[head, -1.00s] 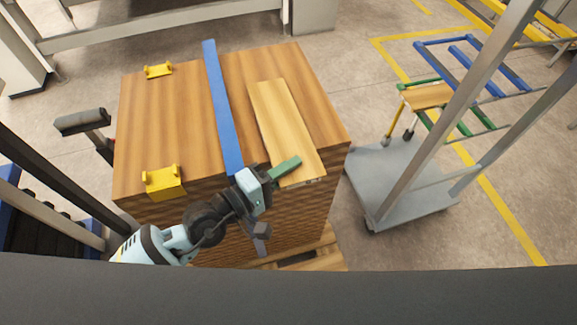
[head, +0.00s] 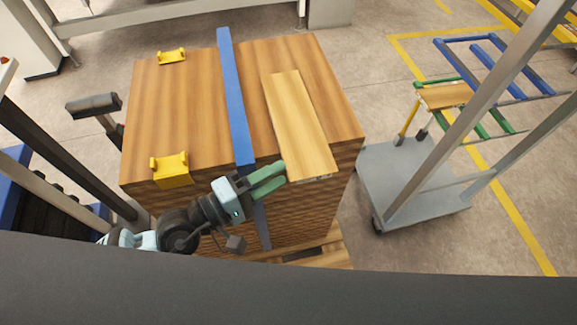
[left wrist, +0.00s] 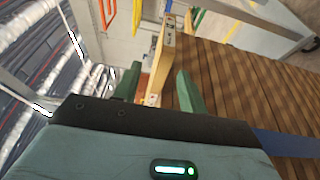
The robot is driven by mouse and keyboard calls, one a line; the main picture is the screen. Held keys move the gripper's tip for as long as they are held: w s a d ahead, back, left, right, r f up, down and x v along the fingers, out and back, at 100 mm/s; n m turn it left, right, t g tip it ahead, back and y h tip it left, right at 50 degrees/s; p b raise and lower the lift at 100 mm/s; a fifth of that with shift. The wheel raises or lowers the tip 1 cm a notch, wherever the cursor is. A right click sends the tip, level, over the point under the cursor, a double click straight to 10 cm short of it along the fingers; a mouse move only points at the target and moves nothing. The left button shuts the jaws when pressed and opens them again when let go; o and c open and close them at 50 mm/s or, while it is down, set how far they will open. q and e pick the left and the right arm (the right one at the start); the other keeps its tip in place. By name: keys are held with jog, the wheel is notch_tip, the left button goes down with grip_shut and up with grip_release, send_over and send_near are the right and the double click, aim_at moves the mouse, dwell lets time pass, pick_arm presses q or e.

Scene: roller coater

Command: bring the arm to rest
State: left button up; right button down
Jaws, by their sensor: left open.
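My left gripper (head: 284,174) reaches in from the lower left in the head view. Its two green fingers are apart and hold nothing. Its fingertips are beside the near end of a light wooden board (head: 300,125), which lies on a stack of wood panels (head: 190,115). In the left wrist view, the board (left wrist: 157,65) shows edge-on between the open fingers (left wrist: 157,80); I cannot tell if they touch it. My right gripper is not in view.
A blue strap (head: 235,95) crosses the stack. Yellow brackets (head: 171,168) (head: 171,56) sit along its left side. A grey cart (head: 400,185) with metal posts stands at the right, and a blue and green rack (head: 480,70) lies behind it. Bare floor separates stack and cart.

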pick_arm(q)
jog(key=shift+s+a, duration=0.45)
jog(key=shift+a, duration=0.15)
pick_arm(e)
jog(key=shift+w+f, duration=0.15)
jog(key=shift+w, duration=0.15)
pick_arm(q)
jog(key=s+a+f+m+t+y+p, duration=0.25)
jog(key=a+f+m+y, duration=0.2)
jog(key=m, duration=1.25)
jog(key=s+a+f+m+t+y+p, duration=0.1)
jog(key=s+a+f+m+y+p, duration=0.25)
jog(key=m, duration=1.35)
jog(key=s+a+f+n+g+y, duration=0.2)
jog(key=s+f+n, duration=0.2)
jog(key=s+n, duration=0.4)
jog(key=s+a+f+n+g+y+p, duration=0.1)
jog(key=s+f+n, duration=0.4)
jog(key=n, duration=1.1)
jog(key=s+a+g+y, duration=0.1)
jog(key=s+a+g, duration=0.1)
jog(key=shift+s+a+n+g, duration=0.2)
jog(key=shift+s+n+g, duration=0.1)
jog(key=shift+s+g, duration=0.1)
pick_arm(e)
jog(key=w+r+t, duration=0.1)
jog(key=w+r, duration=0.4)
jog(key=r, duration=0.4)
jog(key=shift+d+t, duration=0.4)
